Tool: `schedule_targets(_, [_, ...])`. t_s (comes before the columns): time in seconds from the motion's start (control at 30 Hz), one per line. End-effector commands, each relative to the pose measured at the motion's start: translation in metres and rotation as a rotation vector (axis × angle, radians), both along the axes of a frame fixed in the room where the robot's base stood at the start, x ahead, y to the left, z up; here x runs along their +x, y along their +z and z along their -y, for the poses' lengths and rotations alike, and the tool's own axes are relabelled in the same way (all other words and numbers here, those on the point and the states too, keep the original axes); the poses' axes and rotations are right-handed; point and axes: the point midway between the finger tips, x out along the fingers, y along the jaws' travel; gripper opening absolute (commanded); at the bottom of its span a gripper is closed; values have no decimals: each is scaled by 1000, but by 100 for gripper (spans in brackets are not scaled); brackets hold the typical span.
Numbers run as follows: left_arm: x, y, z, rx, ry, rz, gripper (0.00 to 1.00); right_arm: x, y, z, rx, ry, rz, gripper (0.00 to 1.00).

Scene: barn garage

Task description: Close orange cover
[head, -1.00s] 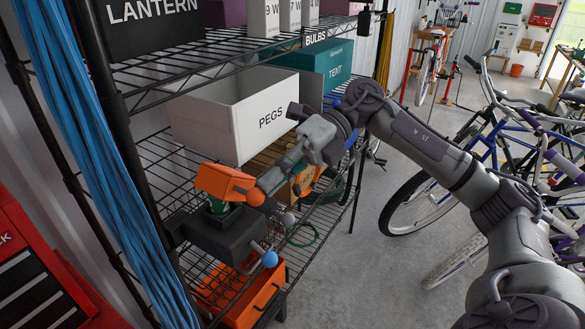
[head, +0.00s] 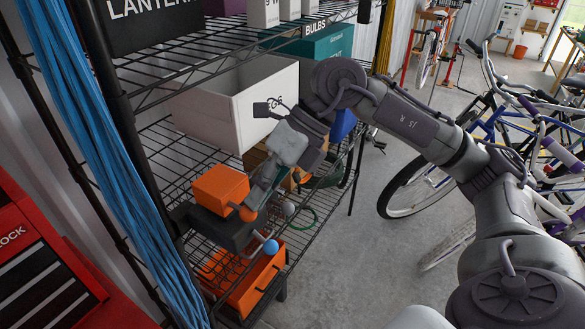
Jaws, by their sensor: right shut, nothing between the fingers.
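The orange cover (head: 220,189) is a boxy lid with an orange ball knob at its right front corner. It sits low on a dark grey box (head: 222,226) on the wire shelf, and no gap shows between them from here. A lever with a blue ball (head: 271,247) sticks out at the box's front. My right gripper (head: 254,202) is shut and empty, beside the cover's right side and close to the orange knob. I cannot tell whether it touches. My left gripper is not in view.
A white PEGS box (head: 217,115) stands on the shelf just behind my right gripper. An orange bin (head: 252,291) sits on the shelf below. Blue rope (head: 115,170) and a red tool chest (head: 40,265) are at left. Bicycles stand at right, with open floor between.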

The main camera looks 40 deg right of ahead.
Motion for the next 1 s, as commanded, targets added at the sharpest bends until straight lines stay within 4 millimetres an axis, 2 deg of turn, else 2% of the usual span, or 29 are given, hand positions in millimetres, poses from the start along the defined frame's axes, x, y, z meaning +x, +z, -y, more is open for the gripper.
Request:
schedule_targets(0.6, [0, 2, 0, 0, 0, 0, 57, -1, 1, 0, 1, 2, -2, 0])
schedule_targets(0.73, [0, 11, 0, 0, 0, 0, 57, 1, 15, 5, 2, 0, -1, 0])
schedule_targets(0.87, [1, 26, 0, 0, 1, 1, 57, 2, 39, 17, 2, -1, 1, 0])
schedule_targets(0.93, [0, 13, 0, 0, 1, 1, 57, 1, 45, 26, 2, -2, 7, 0])
schedule_targets(1.0, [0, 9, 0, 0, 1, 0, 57, -1, 60, 35, 3, -1, 7, 0])
